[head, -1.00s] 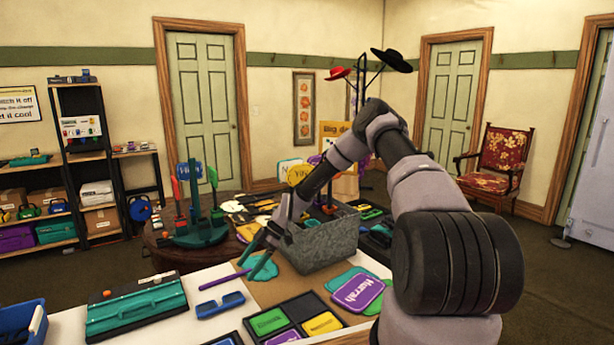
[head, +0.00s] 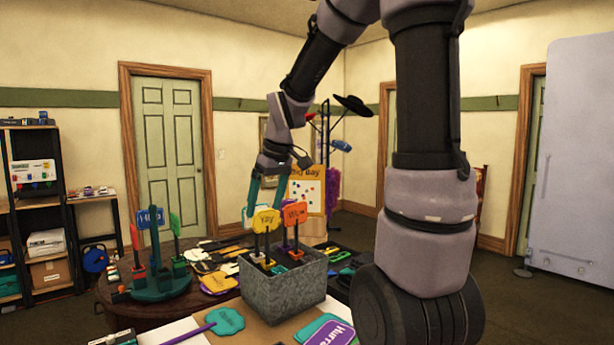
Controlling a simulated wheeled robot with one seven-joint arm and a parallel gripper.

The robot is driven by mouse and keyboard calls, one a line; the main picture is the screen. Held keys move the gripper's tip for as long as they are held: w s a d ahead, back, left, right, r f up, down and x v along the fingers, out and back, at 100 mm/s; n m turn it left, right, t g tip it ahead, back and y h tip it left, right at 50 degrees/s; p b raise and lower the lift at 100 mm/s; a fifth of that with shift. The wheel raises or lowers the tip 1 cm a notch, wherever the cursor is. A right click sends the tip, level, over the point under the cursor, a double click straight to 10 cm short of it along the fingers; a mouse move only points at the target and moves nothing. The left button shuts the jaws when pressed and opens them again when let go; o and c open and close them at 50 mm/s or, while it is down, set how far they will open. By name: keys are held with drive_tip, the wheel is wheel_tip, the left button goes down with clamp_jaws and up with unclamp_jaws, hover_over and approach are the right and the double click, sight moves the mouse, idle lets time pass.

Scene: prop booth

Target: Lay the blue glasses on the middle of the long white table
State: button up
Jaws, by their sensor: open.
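The blue glasses are not in view now; a second ago a dark blue glasses-like shape lay on the white table at the lower left. Only a far part of the long white table (head: 178,331) shows at the bottom edge. My gripper (head: 265,203) is raised, with its two teal fingers pointing down and apart, and nothing shows between them. In the picture it appears just above the signs in the grey metal bin; I cannot tell the exact distance.
The grey bin (head: 283,288) holds upright signs, including a yellow one (head: 266,219). A purple stick (head: 188,333) and a teal sign (head: 225,321) lie beside it. A round dark table (head: 117,306) with a teal stand (head: 160,284) is behind. A coat rack stands further back.

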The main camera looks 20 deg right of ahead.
drive_tip(key=s+d+r+m+t, duration=0.2)
drive_tip(key=s+r+m, duration=0.2)
drive_tip(key=s, duration=0.4)
drive_tip(key=s+d+r+m+t, duration=0.2)
drive_tip(key=s+r+m, duration=0.2)
drive_tip(key=s, duration=0.4)
drive_tip(key=shift+r+m, duration=0.3)
drive_tip(key=shift+m, duration=0.6)
